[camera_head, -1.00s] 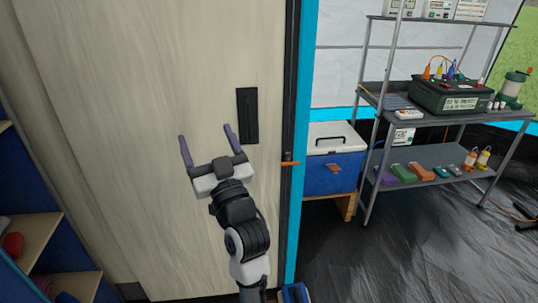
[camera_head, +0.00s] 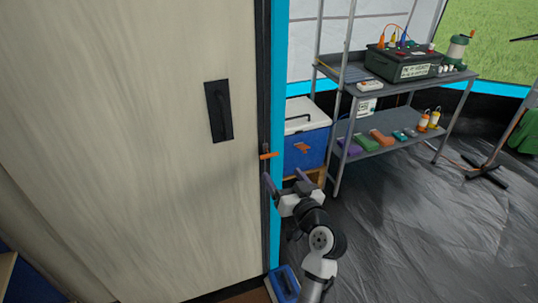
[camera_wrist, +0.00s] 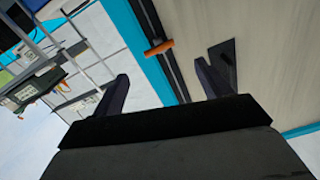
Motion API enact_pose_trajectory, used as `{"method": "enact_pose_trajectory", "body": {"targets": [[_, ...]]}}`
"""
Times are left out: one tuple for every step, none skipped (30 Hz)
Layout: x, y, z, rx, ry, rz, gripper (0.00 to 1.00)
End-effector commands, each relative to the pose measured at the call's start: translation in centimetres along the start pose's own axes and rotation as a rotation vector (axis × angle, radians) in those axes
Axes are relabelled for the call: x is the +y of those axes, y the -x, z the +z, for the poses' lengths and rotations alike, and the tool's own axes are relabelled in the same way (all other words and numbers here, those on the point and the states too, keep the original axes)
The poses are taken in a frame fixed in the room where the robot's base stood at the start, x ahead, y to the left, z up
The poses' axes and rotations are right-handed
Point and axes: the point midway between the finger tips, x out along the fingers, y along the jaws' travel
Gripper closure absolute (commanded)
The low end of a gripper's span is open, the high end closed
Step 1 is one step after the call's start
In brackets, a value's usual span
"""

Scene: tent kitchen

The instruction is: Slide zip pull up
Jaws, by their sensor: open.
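The orange zip pull (camera_head: 268,156) sits on the dark zip track (camera_head: 267,110) along the right edge of the beige door panel. It also shows in the wrist view (camera_wrist: 158,48), ahead of the fingers and between their lines. My gripper (camera_head: 286,179) is open and empty, a little below the zip pull and to its right in the head view. Its two fingers are apart and appear not to touch the pull. In the wrist view my gripper (camera_wrist: 160,88) shows both dark fingers spread.
A black handle (camera_head: 218,111) is on the panel (camera_head: 130,130) left of the zip. A blue and white cooler (camera_head: 305,145) and a metal shelf (camera_head: 395,150) with several items stand right. A blue bin (camera_head: 285,285) is low by the panel. Dark floor at right is mostly open.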

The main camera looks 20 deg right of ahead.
Motion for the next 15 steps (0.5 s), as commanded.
{"method": "enact_pose_trajectory", "body": {"targets": [[-0.2, -1.3, -0.3, -0.001, 0.0, -0.005, 0.23], [-0.2, -1.9, -0.3, 0.0, 0.001, -0.004, 0.23], [-0.2, -2.8, -0.3, -0.001, 0.0, -0.004, 0.23], [-0.2, -3.5, -0.3, 0.0, 0.0, -0.004, 0.23], [-0.2, -4.1, -0.3, -0.001, 0.001, -0.004, 0.23], [-0.2, -4.9, -0.3, -0.001, 0.001, -0.003, 0.23], [-0.2, -5.4, -0.3, -0.001, 0.001, -0.003, 0.23], [-0.2, -6.0, -0.3, -0.001, 0.001, -0.004, 0.23], [-0.2, -6.6, -0.3, 0.0, 0.001, -0.004, 0.23], [-0.2, -7.1, -0.2, -0.001, 0.001, -0.003, 0.23], [-0.1, -7.5, -0.2, -0.001, 0.0, -0.003, 0.23], [-0.1, -7.9, -0.2, 0.0, 0.001, -0.002, 0.23], [-0.1, -8.2, -0.2, 0.0, 0.0, -0.001, 0.23], [-0.1, -8.5, -0.1, 0.0, 0.001, -0.001, 0.23], [-0.1, -8.8, -0.1, -0.001, 0.001, -0.002, 0.23]]}}
